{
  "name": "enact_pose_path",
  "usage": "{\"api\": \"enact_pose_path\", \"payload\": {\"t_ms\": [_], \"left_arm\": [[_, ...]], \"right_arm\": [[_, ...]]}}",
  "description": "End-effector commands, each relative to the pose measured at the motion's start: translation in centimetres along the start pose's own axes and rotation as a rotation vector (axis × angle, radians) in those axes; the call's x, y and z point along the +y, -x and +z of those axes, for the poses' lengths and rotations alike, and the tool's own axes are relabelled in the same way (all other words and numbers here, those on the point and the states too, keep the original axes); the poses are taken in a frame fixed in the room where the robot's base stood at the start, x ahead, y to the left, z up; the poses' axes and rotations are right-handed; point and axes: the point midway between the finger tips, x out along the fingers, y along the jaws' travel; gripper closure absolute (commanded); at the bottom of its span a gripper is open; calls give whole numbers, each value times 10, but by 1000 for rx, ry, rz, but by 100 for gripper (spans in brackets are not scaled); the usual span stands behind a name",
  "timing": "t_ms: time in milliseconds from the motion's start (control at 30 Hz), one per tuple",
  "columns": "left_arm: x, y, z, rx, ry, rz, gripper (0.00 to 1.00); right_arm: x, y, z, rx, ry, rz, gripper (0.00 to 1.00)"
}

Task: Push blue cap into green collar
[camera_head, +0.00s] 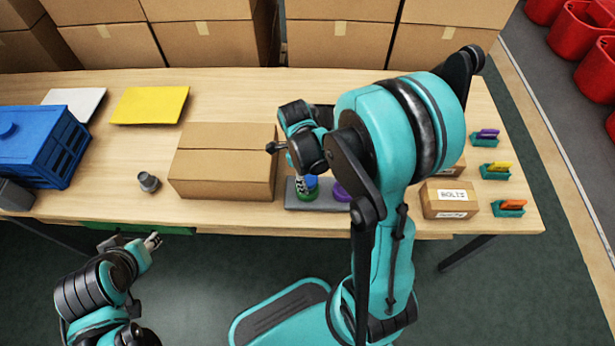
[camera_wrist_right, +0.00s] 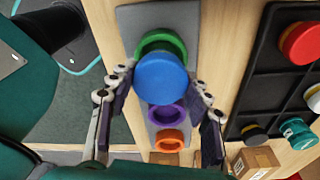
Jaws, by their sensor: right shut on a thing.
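The blue cap (camera_wrist_right: 162,78) is between the fingers of my right gripper (camera_wrist_right: 161,82), which is shut on it. The green collar (camera_wrist_right: 160,42) sits on a grey base (camera_wrist_right: 185,20), partly covered by the cap; whether they touch I cannot tell.
A purple collar (camera_wrist_right: 167,114) and an orange collar (camera_wrist_right: 170,140) share the base. A black tray (camera_wrist_right: 262,80) with several caps lies beside it. A cardboard box (camera_head: 225,165) stands left of the base. A small labelled box (camera_head: 449,199) is to the right.

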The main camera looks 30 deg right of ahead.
Motion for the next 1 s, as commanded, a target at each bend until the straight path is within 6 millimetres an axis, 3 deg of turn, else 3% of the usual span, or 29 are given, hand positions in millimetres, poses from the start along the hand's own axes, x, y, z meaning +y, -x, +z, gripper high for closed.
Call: {"api": "enact_pose_path", "payload": {"t_ms": [1000], "left_arm": [[0,-8,5,0,0,0,60]], "right_arm": [[0,-10,1,0,0,0,70]]}}
